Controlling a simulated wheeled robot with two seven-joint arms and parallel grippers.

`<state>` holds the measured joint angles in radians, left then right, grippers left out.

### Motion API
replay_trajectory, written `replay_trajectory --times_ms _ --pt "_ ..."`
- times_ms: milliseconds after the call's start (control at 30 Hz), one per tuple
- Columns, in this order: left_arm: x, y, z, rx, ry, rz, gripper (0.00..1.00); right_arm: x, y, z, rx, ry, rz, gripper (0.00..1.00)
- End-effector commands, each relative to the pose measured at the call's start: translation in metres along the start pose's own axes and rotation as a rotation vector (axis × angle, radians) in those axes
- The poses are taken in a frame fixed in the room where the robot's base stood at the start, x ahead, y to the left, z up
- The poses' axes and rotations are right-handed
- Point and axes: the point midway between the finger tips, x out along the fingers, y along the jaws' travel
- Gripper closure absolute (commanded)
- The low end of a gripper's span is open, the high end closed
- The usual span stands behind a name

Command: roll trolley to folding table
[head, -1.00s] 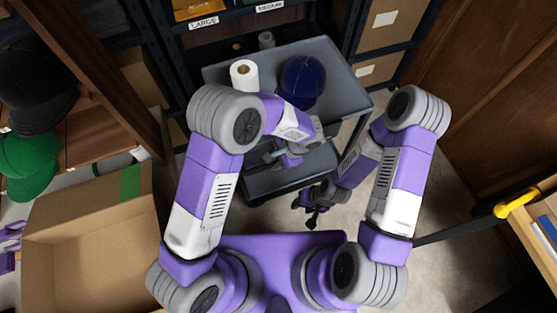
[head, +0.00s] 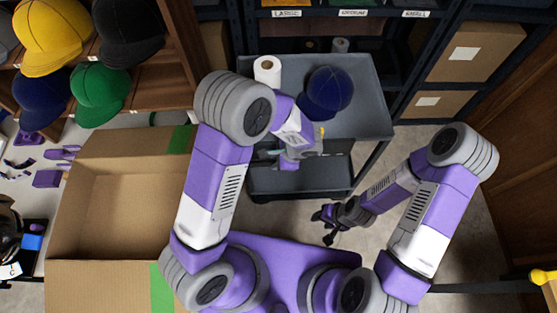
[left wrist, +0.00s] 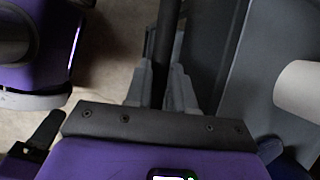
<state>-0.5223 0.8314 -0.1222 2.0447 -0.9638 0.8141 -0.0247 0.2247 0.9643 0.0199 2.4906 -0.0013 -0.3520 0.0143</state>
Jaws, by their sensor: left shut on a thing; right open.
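The grey trolley (head: 368,118) stands in front of me, with a lower shelf (head: 325,178) beneath its top. On its top are a white paper roll (head: 268,70), also in the left wrist view (left wrist: 300,88), and a dark blue cap (head: 329,92). My left gripper (head: 300,150) is at the trolley's near edge, partly hidden by my arm. In the left wrist view its fingers (left wrist: 162,88) are shut on the dark trolley handle bar (left wrist: 166,35). I cannot identify a folding table.
An open cardboard box (head: 120,205) stands at the left. Behind it is a wooden shelf with several caps, one green (head: 99,92). Labelled dark shelving stands behind the trolley. Boxes (head: 470,55) are at the right back. Some bare floor (head: 420,150) shows right of the trolley.

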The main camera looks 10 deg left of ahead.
Motion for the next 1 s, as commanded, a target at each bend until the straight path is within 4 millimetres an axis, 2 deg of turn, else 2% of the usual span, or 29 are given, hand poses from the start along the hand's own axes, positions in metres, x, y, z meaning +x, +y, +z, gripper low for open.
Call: replay_trajectory --times_ms 167,200,333,367,667,767,1000 --pt "0.002 -0.001 0.006 -0.002 -0.015 0.001 1.0 0.0 0.0 0.0 0.0 0.0 0.0 0.54" --pt "0.002 -0.001 0.006 -0.002 -0.015 0.001 0.74 0.0 0.0 0.0 0.0 0.0 0.0 0.54" --pt "0.002 -0.001 0.005 -0.001 -0.013 0.001 0.54 0.0 0.0 0.0 0.0 0.0 0.0 0.54" --pt "0.002 -0.001 0.005 -0.001 -0.012 0.001 0.52 0.0 0.0 0.0 0.0 0.0 0.0 0.54" --pt "-0.002 -0.001 0.003 -0.001 -0.008 0.001 0.52 -0.001 0.0 0.0 0.0 0.0 0.0 0.54" --pt "-0.013 -0.001 0.003 -0.001 -0.007 0.0 0.52 -0.005 -0.002 0.0 0.0 0.0 0.0 0.54" --pt "-0.054 -0.002 0.004 -0.002 -0.007 0.0 0.52 -0.018 -0.007 0.001 0.0 0.0 0.0 0.54"
